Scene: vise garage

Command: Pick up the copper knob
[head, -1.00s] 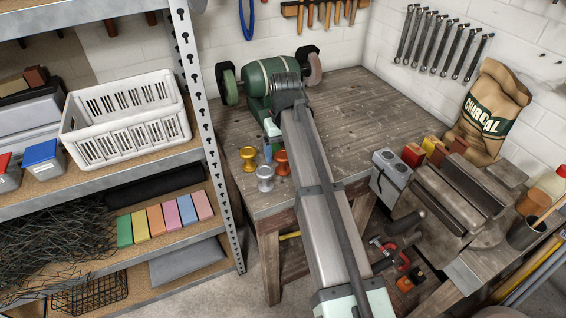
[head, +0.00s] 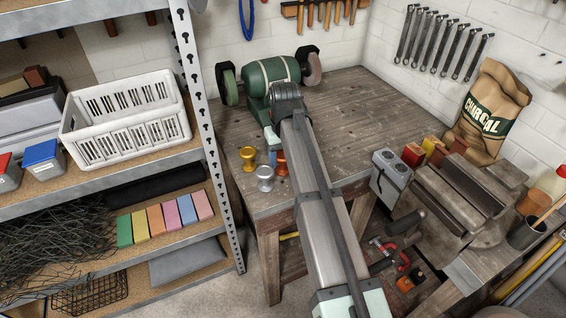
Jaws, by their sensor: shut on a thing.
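The copper knob (head: 281,164) stands at the front left of the wooden workbench, partly hidden by my arm. My gripper (head: 277,149) reaches down to its top and is shut on it; the fingertips are mostly hidden. The knob's base appears on or very close to the bench top; I cannot tell if there is a gap. A gold knob (head: 248,157) stands to its left, and a silver knob (head: 265,180) stands in front of it to the left.
A green bench grinder (head: 262,84) stands behind my gripper. The metal shelf post (head: 205,130) is close on the left. A grey two-socket box (head: 391,172) and a vise (head: 455,205) are to the right. The workbench (head: 350,110) is clear at the middle right.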

